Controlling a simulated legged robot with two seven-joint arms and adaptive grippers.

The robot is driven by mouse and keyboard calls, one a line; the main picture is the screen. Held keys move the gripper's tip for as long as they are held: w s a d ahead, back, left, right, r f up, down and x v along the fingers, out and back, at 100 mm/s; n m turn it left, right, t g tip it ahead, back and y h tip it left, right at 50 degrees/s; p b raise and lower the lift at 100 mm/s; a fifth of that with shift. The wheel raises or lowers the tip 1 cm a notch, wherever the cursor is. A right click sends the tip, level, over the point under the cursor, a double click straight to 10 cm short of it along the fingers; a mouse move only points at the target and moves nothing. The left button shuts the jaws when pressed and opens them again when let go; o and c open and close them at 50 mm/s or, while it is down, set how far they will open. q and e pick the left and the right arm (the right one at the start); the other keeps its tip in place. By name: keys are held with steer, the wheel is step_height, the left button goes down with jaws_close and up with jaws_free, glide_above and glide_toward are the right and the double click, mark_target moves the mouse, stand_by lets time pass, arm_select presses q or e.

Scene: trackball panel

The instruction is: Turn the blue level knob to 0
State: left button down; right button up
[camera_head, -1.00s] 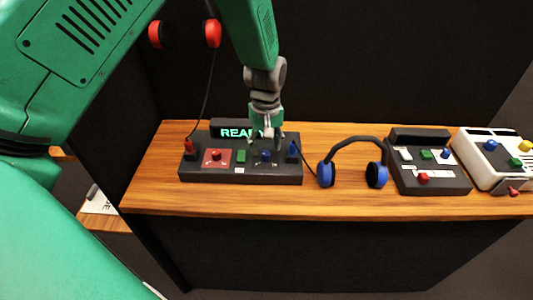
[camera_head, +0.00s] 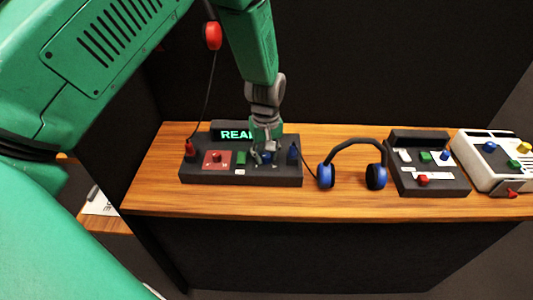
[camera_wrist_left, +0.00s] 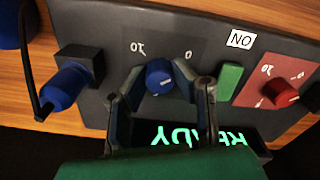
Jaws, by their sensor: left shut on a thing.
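The blue level knob (camera_wrist_left: 159,76) sits on the dark panel (camera_wrist_left: 90,22), between a printed 0 on the right and a two-digit number on the left in the left wrist view. A pale mark shows on its lower right face. My left gripper (camera_wrist_left: 162,80) is shut on the knob, with one finger at each side. In the head view my left gripper (camera_head: 265,156) reaches down onto the panel (camera_head: 225,178) and hides most of the knob. The green READY display (camera_head: 231,132) is partly covered by my arm. My right gripper is not in view.
Beside the knob are a green button (camera_wrist_left: 230,82), a red knob (camera_wrist_left: 284,93) and a blue plug (camera_wrist_left: 66,86). Blue headphones (camera_head: 326,175) lie right of the panel. Two more panels, dark (camera_head: 440,187) and white (camera_head: 492,170), stand further right. The wooden front edge is clear.

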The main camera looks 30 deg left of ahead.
mark_target(267, 154)
arm_select(q)
steer(key=shift+r, duration=0.1)
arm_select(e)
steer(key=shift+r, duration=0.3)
arm_select(q)
steer(key=c, duration=1.3)
jaws_free()
steer(key=shift+c, duration=0.2)
step_height(267, 154, up, 12)
steer(key=shift+f, duration=0.2)
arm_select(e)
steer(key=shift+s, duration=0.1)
arm_select(q)
steer(key=shift+w, duration=0.1)
